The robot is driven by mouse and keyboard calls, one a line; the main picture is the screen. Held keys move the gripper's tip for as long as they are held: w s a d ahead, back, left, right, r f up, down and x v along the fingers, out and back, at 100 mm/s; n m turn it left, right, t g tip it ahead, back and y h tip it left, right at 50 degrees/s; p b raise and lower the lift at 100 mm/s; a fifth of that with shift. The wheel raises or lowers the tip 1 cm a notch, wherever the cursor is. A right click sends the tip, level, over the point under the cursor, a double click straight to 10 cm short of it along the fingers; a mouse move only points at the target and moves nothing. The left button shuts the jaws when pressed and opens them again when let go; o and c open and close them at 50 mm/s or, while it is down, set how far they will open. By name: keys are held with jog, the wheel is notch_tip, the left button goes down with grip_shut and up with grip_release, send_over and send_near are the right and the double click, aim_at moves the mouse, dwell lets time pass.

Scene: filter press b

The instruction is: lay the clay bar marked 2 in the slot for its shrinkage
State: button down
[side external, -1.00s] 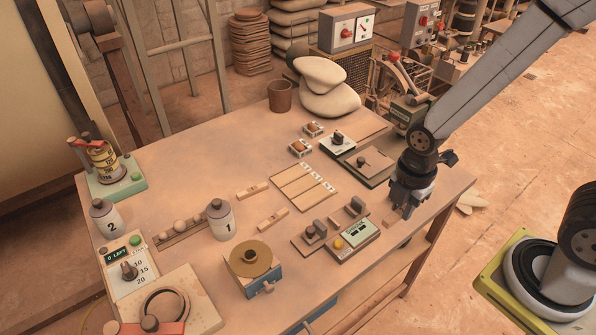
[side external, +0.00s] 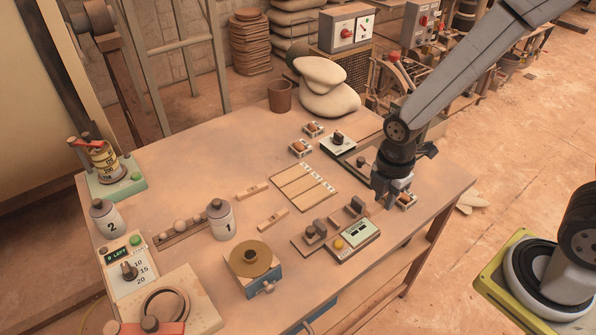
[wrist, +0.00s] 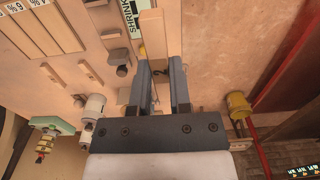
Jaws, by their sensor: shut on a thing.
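My gripper (side external: 386,203) is over the right part of the table, right of the gauge. In the wrist view my gripper (wrist: 163,95) is shut on a pale clay bar (wrist: 152,33), which sticks out beyond the fingers. The slotted board (side external: 302,187) lies flat left of my gripper, with bare strips and white labels along one end. It also shows at the upper left of the wrist view (wrist: 40,35). The gauge (side external: 353,240) has a green display and a yellow button.
Two small bars (side external: 252,190) (side external: 273,218) lie left of the board. Small boxes (side external: 300,148) and a black-knobbed white unit (side external: 339,143) stand behind it. Jar 1 (side external: 221,222) stands at left.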

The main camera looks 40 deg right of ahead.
jog(key=w+a+f, duration=0.1)
jog(key=w+f, duration=0.2)
jog(key=w, duration=0.8)
send_near(312, 196)
jog(key=shift+s+f, duration=0.25)
jog(key=shift+s, duration=0.45)
jog(key=shift+w+f, duration=0.4)
jog(key=shift+w, duration=0.2)
jog(key=shift+f, duration=0.2)
jog(key=shift+f, duration=2.6)
jog(key=shift+f, duration=0.2)
jog(key=shift+c, duration=2.4)
grip_release()
